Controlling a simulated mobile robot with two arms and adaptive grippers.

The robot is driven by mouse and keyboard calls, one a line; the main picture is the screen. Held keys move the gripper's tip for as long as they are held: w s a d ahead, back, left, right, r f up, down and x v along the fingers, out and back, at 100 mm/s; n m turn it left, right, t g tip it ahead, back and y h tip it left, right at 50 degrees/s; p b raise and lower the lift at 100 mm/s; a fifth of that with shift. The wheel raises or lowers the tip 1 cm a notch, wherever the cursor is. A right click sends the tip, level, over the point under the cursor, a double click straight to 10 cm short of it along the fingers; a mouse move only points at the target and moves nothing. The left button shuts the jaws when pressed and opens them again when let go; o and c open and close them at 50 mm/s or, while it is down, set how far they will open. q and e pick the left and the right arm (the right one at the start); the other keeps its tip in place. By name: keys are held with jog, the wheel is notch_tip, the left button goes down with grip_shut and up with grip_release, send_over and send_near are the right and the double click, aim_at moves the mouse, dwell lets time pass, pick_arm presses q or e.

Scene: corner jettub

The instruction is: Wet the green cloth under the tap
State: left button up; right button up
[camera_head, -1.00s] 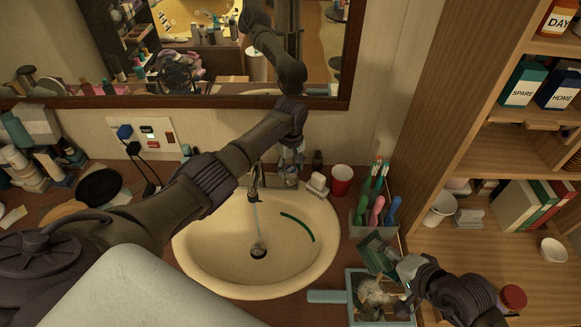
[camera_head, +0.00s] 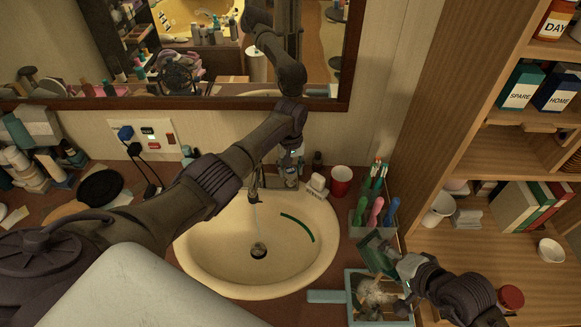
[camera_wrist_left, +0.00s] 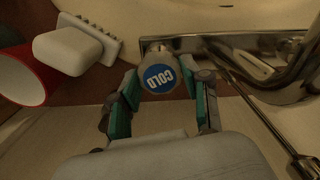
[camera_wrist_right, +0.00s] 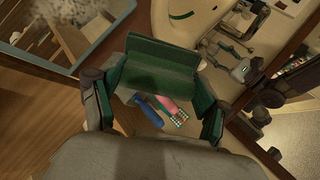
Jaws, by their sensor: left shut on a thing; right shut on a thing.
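My left gripper (camera_head: 290,166) is shut on the tap's cold knob, behind the basin. In the left wrist view the blue "COLD" cap of the knob (camera_wrist_left: 160,76) sits between the teal fingertips. The cloth (camera_wrist_right: 155,70) spans between the fingers in the right wrist view, looking like a folded pad.
A holder of brushes (camera_head: 376,208), a red cup (camera_head: 340,181) and a white soap piece (camera_head: 318,182) stand by the basin's right rim. A wooden shelf (camera_head: 428,150) bounds the right. The basin's inside is open.

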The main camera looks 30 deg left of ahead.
aim_at(291, 170)
pick_arm(q)
jog(key=shift+m, duration=2.3)
pick_arm(e)
jog(key=shift+r, duration=0.3)
pick_arm(q)
jog(key=o, duration=1.2)
jog(key=shift+c, duration=0.2)
notch_tip(291, 170, up, 12)
